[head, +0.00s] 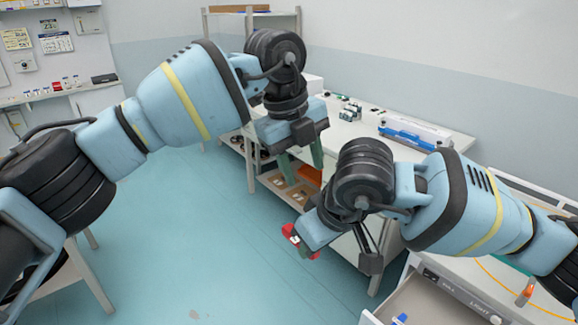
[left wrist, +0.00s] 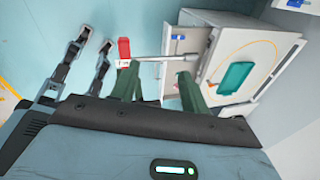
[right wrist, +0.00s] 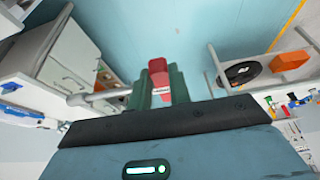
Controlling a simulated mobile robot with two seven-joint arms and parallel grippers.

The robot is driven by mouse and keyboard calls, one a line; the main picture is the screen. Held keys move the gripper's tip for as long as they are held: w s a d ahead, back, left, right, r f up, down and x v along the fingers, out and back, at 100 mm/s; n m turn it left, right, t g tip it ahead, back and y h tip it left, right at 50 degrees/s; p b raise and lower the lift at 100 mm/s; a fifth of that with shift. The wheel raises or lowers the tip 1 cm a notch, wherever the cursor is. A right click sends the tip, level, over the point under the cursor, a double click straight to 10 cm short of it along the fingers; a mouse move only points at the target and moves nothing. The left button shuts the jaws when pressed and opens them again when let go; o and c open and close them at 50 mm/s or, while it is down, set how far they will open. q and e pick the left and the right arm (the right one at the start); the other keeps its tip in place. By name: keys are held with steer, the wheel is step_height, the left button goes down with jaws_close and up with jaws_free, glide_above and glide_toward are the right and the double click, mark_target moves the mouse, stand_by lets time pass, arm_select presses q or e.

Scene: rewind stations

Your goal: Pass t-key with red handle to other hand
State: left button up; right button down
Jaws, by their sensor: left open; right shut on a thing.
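The t-key with red handle (right wrist: 158,76) is in my right gripper (right wrist: 157,86), whose green fingers are shut on the handle; a white label shows on it. Its metal shaft sticks out to the left in the right wrist view. In the head view, red parts of the handle (head: 315,256) show by the right gripper (head: 300,242). My left gripper (head: 300,163) is open and empty, above and close to the right one. In the left wrist view, the red handle (left wrist: 124,49) and shaft show by the tips of the open left fingers (left wrist: 158,76); contact cannot be told.
A white table (head: 445,142) with a blue-and-white box (head: 414,133) and small bottles stands behind the arms. An open drawer (head: 408,302) is at the lower right. A shelf with an orange bin (right wrist: 290,61) shows in the right wrist view. The blue floor at left centre is clear.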

mark_target(288, 227)
arm_select(q)
steer(key=s+a+r+n+g+y, duration=0.1)
steer(key=s+a+n+y, duration=0.1)
steer(key=s+y, duration=0.1)
steer(key=f, duration=1.2)
steer(key=shift+s+a, duration=0.1)
steer(key=shift+a, duration=0.1)
steer(key=c, duration=1)
arm_select(e)
steer(key=c, duration=1.2)
jaws_free()
steer(key=shift+r, duration=0.15)
steer(key=v, duration=1.1)
steer(key=shift+s+r, duration=0.15)
steer(key=shift+r, duration=0.15)
